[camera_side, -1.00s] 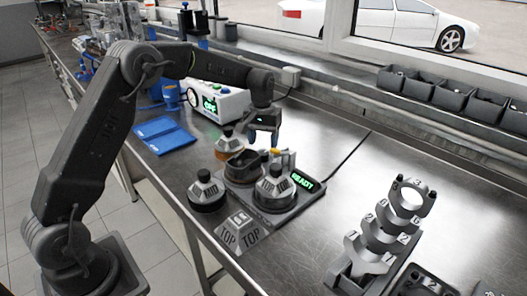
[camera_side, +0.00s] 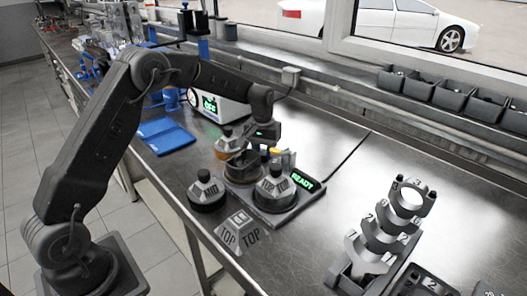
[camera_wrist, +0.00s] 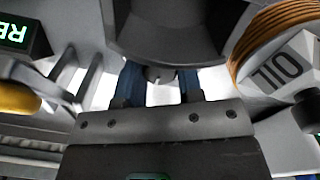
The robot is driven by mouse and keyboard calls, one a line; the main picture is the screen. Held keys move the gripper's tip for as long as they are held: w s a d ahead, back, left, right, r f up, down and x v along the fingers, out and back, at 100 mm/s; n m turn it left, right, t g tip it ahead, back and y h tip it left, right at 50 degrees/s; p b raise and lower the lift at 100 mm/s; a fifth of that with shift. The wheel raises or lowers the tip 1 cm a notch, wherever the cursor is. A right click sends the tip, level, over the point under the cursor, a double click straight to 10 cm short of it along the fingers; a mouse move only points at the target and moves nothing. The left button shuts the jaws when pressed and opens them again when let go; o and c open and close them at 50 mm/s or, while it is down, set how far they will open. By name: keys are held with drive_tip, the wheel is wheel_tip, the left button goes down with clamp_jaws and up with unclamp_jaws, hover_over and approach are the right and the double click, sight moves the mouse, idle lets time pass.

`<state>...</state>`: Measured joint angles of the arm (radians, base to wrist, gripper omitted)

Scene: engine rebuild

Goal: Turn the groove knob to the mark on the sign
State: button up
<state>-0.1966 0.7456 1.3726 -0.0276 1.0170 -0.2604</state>
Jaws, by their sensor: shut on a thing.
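A grey base (camera_side: 287,212) holds a dark round body (camera_side: 242,163) and a green READY display (camera_side: 304,181). In the wrist view the round body (camera_wrist: 170,30) is at the top. My gripper (camera_side: 264,152) is down at its far side, and in the wrist view my blue fingers (camera_wrist: 158,88) are shut on a small grey piece, the groove knob (camera_wrist: 158,73), at its edge. Most of the knob is hidden, and I cannot read its pointing direction. The grey sign (camera_side: 238,234) reads TOP and stands in front of the base; a small symbol is on its upper face.
A black-based MID holder (camera_side: 207,192) stands left of the base. The copper-ringed OIL holder (camera_wrist: 275,60) is close to my fingers. Stepped grey cradles (camera_side: 385,228) stand at the right. The bench between them and the base is clear.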

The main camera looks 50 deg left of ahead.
drive_tip(key=shift+c, duration=1.4)
drive_tip(key=shift+m, duration=0.3)
drive_tip(key=m, duration=1)
drive_tip(key=shift+m, duration=0.3)
drive_tip(key=o, duration=0.9)
drive_tip(key=shift+r, duration=0.1)
